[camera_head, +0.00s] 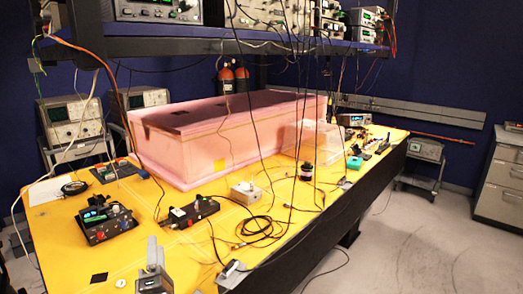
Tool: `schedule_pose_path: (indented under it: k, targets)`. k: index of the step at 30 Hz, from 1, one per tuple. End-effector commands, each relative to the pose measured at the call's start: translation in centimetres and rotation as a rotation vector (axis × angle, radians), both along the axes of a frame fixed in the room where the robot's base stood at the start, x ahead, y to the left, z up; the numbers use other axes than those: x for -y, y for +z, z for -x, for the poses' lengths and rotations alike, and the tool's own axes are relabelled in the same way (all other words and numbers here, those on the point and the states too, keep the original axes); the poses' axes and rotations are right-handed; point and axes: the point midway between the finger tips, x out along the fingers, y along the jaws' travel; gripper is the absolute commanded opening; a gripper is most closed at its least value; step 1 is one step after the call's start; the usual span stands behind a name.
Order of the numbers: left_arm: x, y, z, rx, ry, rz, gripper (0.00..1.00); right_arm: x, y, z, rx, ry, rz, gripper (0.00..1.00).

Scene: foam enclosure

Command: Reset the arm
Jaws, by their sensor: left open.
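My left gripper (153,262) shows as a grey metal shape at the bottom of the head view, left of centre. It is open, and I see nothing held in it. It is over the near part of the yellow table (180,250), and its lower part is cut off by the picture edge. My right gripper is not in view.
A pink foam enclosure (205,150) stands on the table. Black control boxes (107,222) and (190,211), a white box (246,192) and loose cables lie nearer. More cables hang from the instrument shelf (200,42). Grey floor (425,245) is open at right.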

Motion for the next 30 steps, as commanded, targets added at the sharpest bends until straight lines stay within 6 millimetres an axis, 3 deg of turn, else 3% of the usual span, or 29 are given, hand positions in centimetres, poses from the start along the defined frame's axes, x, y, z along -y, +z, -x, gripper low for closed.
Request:
schedule_pose_path:
  k: [5,10,14,20,24,30]
  targets:
    - [2.6,-2.3,3.1,-0.139,-0.139,-0.358,0.43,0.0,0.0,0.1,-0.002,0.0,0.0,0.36]
    - [4.5,-6.5,6.8,-0.326,-0.268,-0.689,0.43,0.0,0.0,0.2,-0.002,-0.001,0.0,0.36]
    - [4.9,-10.4,10.2,-0.499,-0.36,-0.915,0.43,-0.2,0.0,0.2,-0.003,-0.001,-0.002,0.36]
    - [3.5,-16.0,16.5,-0.79,-0.491,-1.198,0.43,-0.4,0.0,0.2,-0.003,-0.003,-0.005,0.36]
    - [1.3,-19.3,21.9,-1.024,-0.581,-1.36,0.43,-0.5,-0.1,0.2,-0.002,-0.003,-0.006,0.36]
    - [-2.1,-21.6,29.2,-1.326,-0.683,-1.498,0.43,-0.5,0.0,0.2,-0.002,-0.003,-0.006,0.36]
